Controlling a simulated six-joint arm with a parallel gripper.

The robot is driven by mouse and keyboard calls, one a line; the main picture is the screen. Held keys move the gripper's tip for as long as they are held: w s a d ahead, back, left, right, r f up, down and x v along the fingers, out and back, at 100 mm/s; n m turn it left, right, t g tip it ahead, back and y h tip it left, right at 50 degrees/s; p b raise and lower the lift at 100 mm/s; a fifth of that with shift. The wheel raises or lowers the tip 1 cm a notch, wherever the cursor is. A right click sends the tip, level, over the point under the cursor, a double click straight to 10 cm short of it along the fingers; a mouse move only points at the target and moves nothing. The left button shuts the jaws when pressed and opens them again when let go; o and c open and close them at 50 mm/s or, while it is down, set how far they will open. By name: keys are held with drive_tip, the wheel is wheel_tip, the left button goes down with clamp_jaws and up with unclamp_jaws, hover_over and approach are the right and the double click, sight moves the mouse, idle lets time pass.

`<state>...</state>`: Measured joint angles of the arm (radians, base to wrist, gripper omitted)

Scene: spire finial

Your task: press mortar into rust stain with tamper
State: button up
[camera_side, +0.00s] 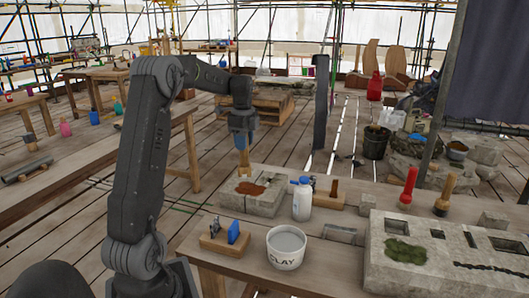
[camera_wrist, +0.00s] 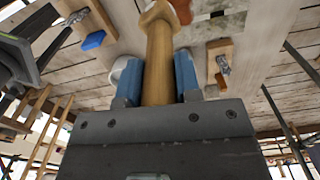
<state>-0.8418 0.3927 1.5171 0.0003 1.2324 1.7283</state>
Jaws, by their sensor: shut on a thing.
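My gripper (camera_side: 241,138) is shut on a wooden tamper (camera_side: 244,160), which points down over a pale stone block (camera_side: 262,204). In the wrist view the tamper (camera_wrist: 160,55) stands between the two blue fingers of my gripper (camera_wrist: 156,78). The rust stain (camera_side: 250,188) is a brown-orange patch on the block's top face. The tamper's lower end is close to the stain's far edge; I cannot tell whether it touches. In the wrist view an orange-red patch (camera_wrist: 183,10) shows partly behind the tamper's head. I cannot make out mortar separately from the stain.
A white bottle with a blue cap (camera_side: 302,198) stands right of the block. A white tub (camera_side: 286,247) and a wooden holder with a blue tool (camera_side: 225,238) are in front. A larger stone block (camera_side: 440,250) with recesses fills the right of the bench.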

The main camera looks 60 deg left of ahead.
sight(249, 165)
drive_tip(key=shift+s+a+f, duration=0.1)
drive_tip(key=shift+s+a, duration=0.15)
drive_tip(key=shift+a, duration=0.25)
drive_tip(key=shift+s+a, duration=0.2)
drive_tip(key=shift+a, duration=0.3)
drive_tip(key=shift+a+f, duration=0.1)
drive_tip(key=shift+f, duration=3.35)
drive_tip(key=shift+w+d+f, duration=0.1)
drive_tip(key=shift+w+d, duration=1.1)
drive_tip(key=shift+d, duration=0.15)
drive_tip(key=shift+w+d, duration=0.85)
drive_tip(key=shift+w, duration=0.1)
drive_tip(key=shift+r, duration=0.25)
wheel_tip(249, 165, up, 7)
idle(0.6)
